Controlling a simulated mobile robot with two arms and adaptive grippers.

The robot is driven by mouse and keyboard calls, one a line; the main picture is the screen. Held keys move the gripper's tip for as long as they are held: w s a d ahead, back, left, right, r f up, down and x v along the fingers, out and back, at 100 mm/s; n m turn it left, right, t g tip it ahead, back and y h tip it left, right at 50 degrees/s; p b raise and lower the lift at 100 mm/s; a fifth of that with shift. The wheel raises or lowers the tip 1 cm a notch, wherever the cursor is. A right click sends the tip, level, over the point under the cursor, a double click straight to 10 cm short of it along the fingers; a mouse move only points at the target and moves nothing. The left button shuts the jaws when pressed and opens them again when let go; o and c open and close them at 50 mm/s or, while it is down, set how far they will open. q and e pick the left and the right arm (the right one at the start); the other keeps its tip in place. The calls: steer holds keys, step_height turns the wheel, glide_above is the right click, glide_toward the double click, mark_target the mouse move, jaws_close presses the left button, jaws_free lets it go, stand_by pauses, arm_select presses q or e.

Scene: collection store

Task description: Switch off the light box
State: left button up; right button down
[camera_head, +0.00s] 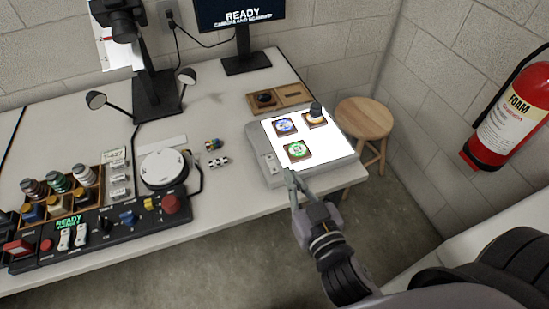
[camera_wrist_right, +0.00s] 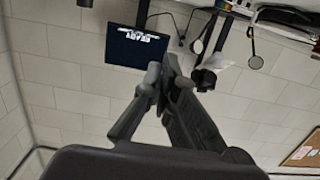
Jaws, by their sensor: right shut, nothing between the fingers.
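The light box (camera_head: 312,143) stands at the right end of the table, and its top panel glows bright white. Several small square tiles with coloured pictures lie on it, and a dark round object (camera_head: 316,109) stands on its far side. A small switch (camera_head: 269,161) shows on the box's grey left side. My right gripper (camera_head: 291,176) is shut and empty, its fingertips close to the front left corner of the box; I cannot tell whether they touch. The right wrist view shows its fingers (camera_wrist_right: 164,77) together, with no light box there. My left gripper is not in view.
A control panel (camera_head: 100,232) with knobs and buttons lies at the left, with a white round turntable (camera_head: 165,168) beside it. A wooden tray (camera_head: 292,95) lies behind the box. A stool (camera_head: 364,117) and a fire extinguisher (camera_head: 506,113) are at the right.

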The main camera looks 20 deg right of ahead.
steer(key=p, duration=0.2)
glide_above(276, 167)
steer(key=s, duration=0.1)
steer(key=shift+f, duration=0.35)
steer(key=f, duration=0.1)
steer(key=w+f, duration=0.1)
steer(key=f, duration=0.1)
steer(key=shift+f+b, duration=0.25)
steer(key=shift+b, duration=0.1)
steer(key=shift+f, duration=0.45)
steer(key=shift+w, duration=0.1)
